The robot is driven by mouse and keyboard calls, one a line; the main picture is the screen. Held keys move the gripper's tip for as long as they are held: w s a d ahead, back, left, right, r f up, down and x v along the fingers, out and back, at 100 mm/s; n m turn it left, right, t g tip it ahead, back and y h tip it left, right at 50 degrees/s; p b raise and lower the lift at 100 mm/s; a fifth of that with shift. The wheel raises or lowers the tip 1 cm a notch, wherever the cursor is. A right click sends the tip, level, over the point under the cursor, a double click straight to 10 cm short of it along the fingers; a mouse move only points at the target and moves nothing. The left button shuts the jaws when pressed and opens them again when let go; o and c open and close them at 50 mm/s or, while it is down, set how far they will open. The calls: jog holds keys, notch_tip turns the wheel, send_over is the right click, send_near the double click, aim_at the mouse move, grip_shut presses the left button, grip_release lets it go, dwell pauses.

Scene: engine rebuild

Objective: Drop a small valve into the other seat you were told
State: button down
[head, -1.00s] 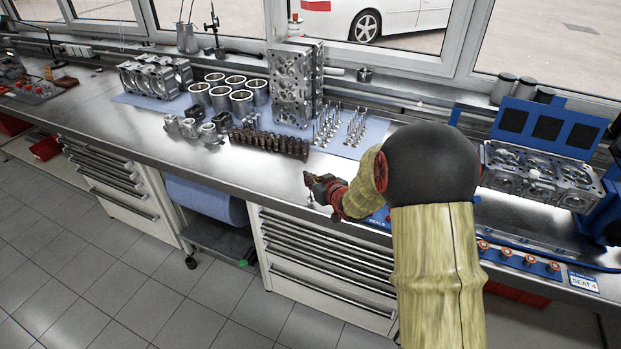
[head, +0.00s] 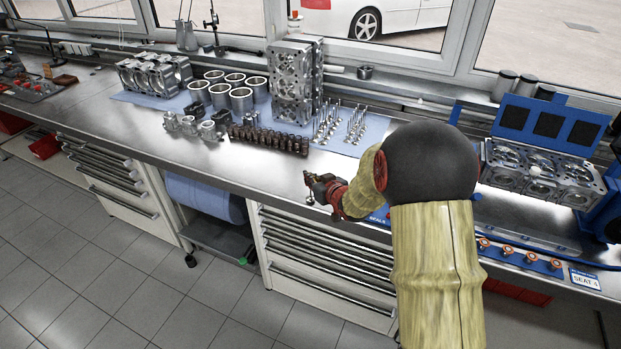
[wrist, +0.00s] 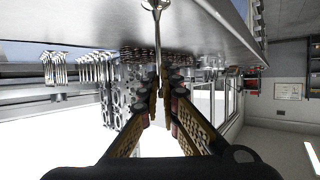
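My gripper (head: 316,186) is over the front edge of the bench in the head view. In the wrist view its fingers (wrist: 163,105) are closed around the stem of a small valve (wrist: 157,45), whose round head points away from the fingers. In the head view the valve is only a small dark shape below the fingertips. The cylinder head (head: 540,174) lies at the right in the blue fixture, apart from my gripper. A small card reading SEAT 4 (head: 585,281) is at the bench's right front. The individual seats are too small to tell apart.
More valves (head: 356,126) stand in rows on the blue mat. An upright engine part (head: 296,85), metal sleeves (head: 240,103) and a row of dark brown parts (head: 268,139) stand left of them. Orange-topped parts (head: 530,258) line the right front. Bare bench lies left of my gripper.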

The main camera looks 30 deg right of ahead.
jog(key=shift+f+b, duration=0.3)
jog(key=shift+f, duration=0.2)
jog(key=c, duration=2)
grip_release()
jog(key=shift+o, duration=0.2)
jog(key=v, duration=1.2)
